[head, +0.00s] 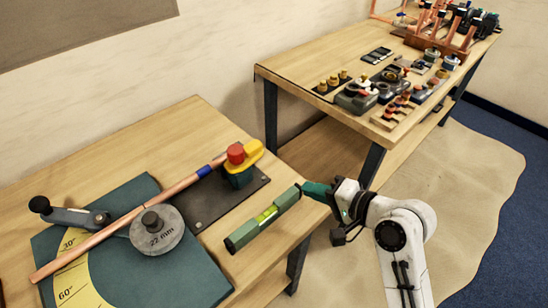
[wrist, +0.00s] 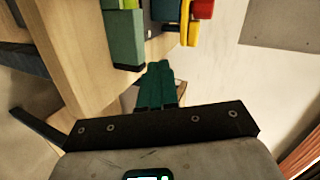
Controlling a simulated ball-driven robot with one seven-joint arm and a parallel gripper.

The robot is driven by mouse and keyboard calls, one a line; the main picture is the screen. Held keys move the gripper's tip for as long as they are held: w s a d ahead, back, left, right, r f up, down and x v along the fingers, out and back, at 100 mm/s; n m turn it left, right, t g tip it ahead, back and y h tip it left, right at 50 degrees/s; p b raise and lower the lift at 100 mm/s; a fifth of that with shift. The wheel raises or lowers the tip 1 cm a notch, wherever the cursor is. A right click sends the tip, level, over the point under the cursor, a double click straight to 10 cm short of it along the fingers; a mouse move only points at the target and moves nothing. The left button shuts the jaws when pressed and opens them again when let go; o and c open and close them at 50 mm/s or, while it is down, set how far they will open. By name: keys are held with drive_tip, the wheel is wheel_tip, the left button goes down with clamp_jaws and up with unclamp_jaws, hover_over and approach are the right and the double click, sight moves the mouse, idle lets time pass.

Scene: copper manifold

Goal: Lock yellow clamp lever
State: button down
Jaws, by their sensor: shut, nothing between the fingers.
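The yellow clamp lever (head: 252,152) sits beside a red knob (head: 235,153) on a dark clamp body at the near table's back right. The copper pipe (head: 130,216) runs from the clamp, across the bending plate, to the front left. In the wrist view the yellow lever (wrist: 190,30) and the red part (wrist: 203,9) show at the top, beyond the fingertips. My gripper (head: 308,188) is shut and empty, to the right of and nearer than the clamp. Its green fingers (wrist: 160,72) are together in the wrist view. It is apart from the lever.
A green spirit level (head: 264,218) lies between my gripper and the clamp's dark base plate (head: 222,205), its far end close to my fingertips. A round 22 mm former (head: 157,230) stands on the teal plate (head: 180,278). A second table (head: 300,70) holds fittings behind.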

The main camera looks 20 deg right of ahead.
drive_tip(key=w+r+m+t, duration=0.1)
drive_tip(key=r, duration=0.1)
drive_tip(key=p, duration=0.3)
approach(262, 147)
drive_tip(key=shift+m+y, duration=0.3)
drive_tip(key=w+a+f, duration=0.1)
drive_tip(key=a, duration=0.1)
drive_tip(key=w+a+f, duration=0.2)
drive_tip(key=shift+w+a+f, duration=0.1)
drive_tip(key=shift+w, duration=0.05)
drive_tip(key=shift+w+d+n+g+y+b, duration=0.2)
drive_tip(key=shift+w+n+g+y+b, duration=0.15)
drive_tip(key=shift+n+y+b, duration=0.4)
drive_tip(key=w+n+g+y+b, duration=0.1)
drive_tip(key=w+n+y+b, duration=0.1)
drive_tip(key=b, duration=0.1)
drive_tip(key=shift+d+f+g, duration=0.1)
drive_tip(key=shift+d+g, duration=0.25)
drive_tip(key=w+n+g+y+b, duration=0.1)
drive_tip(key=n+g+y+b, duration=0.1)
drive_tip(key=n, duration=0.1)
drive_tip(key=shift+w+g+y, duration=0.3)
drive_tip(key=shift+w+y, duration=0.05)
drive_tip(key=shift+w, duration=0.05)
drive_tip(key=shift+w+a+n+g+y+b, duration=0.15)
drive_tip(key=shift+w+n+g+y+b, duration=0.3)
drive_tip(key=shift+n+g, duration=0.3)
drive_tip(key=shift+w+a, duration=0.25)
drive_tip(key=shift+w, duration=0.6)
